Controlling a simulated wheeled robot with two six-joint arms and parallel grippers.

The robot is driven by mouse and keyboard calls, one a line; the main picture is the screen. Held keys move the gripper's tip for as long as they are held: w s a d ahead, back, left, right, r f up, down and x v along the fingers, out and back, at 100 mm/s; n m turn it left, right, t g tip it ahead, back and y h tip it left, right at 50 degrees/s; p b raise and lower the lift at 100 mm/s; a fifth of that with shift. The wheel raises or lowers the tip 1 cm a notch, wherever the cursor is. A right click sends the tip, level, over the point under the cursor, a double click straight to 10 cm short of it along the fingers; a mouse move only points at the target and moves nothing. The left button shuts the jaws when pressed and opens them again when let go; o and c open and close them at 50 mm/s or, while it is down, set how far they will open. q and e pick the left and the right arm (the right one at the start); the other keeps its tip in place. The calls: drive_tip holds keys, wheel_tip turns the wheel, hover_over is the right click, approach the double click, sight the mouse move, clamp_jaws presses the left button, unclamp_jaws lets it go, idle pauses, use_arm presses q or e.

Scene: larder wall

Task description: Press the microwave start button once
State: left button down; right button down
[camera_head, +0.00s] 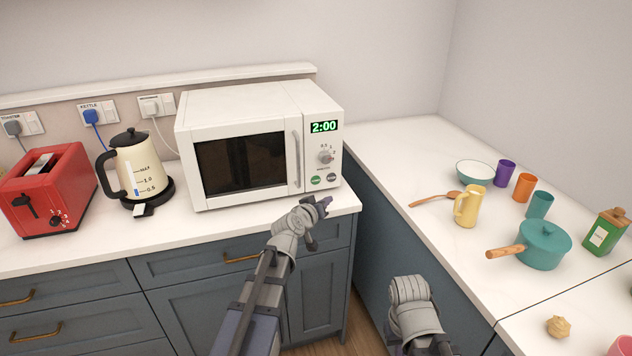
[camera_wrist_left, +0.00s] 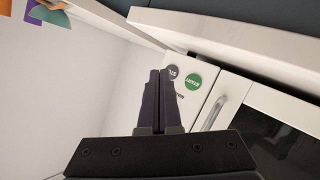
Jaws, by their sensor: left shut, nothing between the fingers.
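The white microwave (camera_head: 235,103) stands on the back counter with its door closed. Its green display (camera_head: 324,127) reads 2:00. The round green start button (camera_head: 316,180) is low on its right-hand panel, with a dark grey stop button (camera_head: 332,177) to its right. My left gripper (camera_head: 325,203) is shut and empty, in front of and below the panel. In the left wrist view, the gripper (camera_wrist_left: 160,72) points toward the panel. There the start button (camera_wrist_left: 194,81) shows right of the fingertips, and the stop button (camera_wrist_left: 172,72) is close beside them. I cannot tell any contact.
A dial (camera_head: 325,157) sits above the buttons. The kettle (camera_head: 138,165) and red toaster (camera_head: 48,190) stand left of the microwave. The right counter holds a yellow jug (camera_head: 468,207), a teal pot (camera_head: 543,246) and several cups. Part of my right arm shows low in the head view.

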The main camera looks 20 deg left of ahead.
use_arm(q)
drive_tip(key=shift+w+a, duration=0.75)
drive_tip(key=shift+w, duration=0.4)
drive_tip(key=shift+w+a, duration=0.75)
drive_tip(key=shift+w, duration=0.35)
drive_tip(key=shift+w+a, duration=0.75)
drive_tip(key=shift+w, duration=0.4)
drive_tip(key=shift+w+a, duration=0.25)
drive_tip(key=shift+w, duration=0.1)
drive_tip(key=shift+w+a, duration=0.2)
drive_tip(key=shift+w, duration=0.1)
drive_tip(key=shift+s, duration=0.1)
idle(0.4)
drive_tip(key=shift+s+d, duration=0.45)
drive_tip(key=shift+s, duration=0.15)
drive_tip(key=s+d, duration=0.1)
drive_tip(key=s, duration=0.1)
drive_tip(key=s+d, duration=0.1)
drive_tip(key=s, duration=0.1)
drive_tip(key=shift+d, duration=0.4)
